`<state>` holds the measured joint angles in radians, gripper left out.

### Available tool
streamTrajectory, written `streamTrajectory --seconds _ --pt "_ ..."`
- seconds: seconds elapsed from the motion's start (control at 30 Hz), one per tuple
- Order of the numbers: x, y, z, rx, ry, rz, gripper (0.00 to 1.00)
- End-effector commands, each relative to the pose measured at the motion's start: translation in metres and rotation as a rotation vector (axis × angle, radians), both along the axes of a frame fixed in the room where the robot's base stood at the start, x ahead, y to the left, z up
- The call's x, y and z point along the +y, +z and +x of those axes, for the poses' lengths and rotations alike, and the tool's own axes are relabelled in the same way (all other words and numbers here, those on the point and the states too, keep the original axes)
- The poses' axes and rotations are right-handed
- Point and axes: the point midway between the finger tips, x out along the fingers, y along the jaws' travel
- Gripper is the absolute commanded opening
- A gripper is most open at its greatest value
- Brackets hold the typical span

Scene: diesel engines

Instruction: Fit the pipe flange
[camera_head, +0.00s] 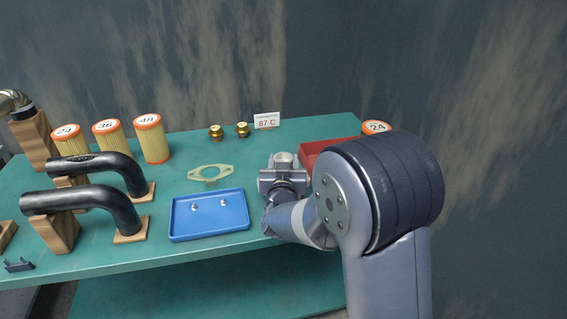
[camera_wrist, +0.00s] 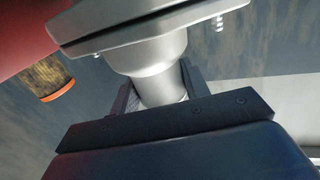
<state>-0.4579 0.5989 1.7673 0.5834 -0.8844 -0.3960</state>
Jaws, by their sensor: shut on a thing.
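My gripper (camera_head: 283,183) is in front of the green bench's back right part, beside the red tray. It is shut on a grey metal pipe flange (camera_head: 284,160). In the wrist view the dark jaws of my gripper (camera_wrist: 155,95) are closed around the flange's round neck, and the wide plate of the flange (camera_wrist: 150,30) is beyond them. A bolt-like threaded piece shows beside the plate. A pale gasket (camera_head: 210,172) with a large central hole lies behind the blue tray (camera_head: 209,237). Two small silver bolts (camera_head: 195,206) stand in that tray.
A red tray (camera_head: 312,149) is partly hidden behind my arm. Filters marked 24 (camera_head: 70,142), 36 and 48 stand at the back left; another 24 is at right. Black bent pipes (camera_head: 85,198) rest on wooden blocks. Brass thermostats (camera_head: 242,129) stand by a sign (camera_head: 267,120).

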Motion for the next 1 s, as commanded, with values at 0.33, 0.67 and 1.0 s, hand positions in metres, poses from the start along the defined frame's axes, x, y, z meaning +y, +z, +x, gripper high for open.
streamTrajectory --seconds 0.33,0.67,1.0 --pt "0.0001 0.0007 0.0001 -0.002 0.0 0.0 0.62" --pt "0.0 -0.0008 -0.0001 0.002 0.0 0.0 0.65" --pt "0.0002 -0.0005 -0.0088 0.0 0.001 0.0 0.65"
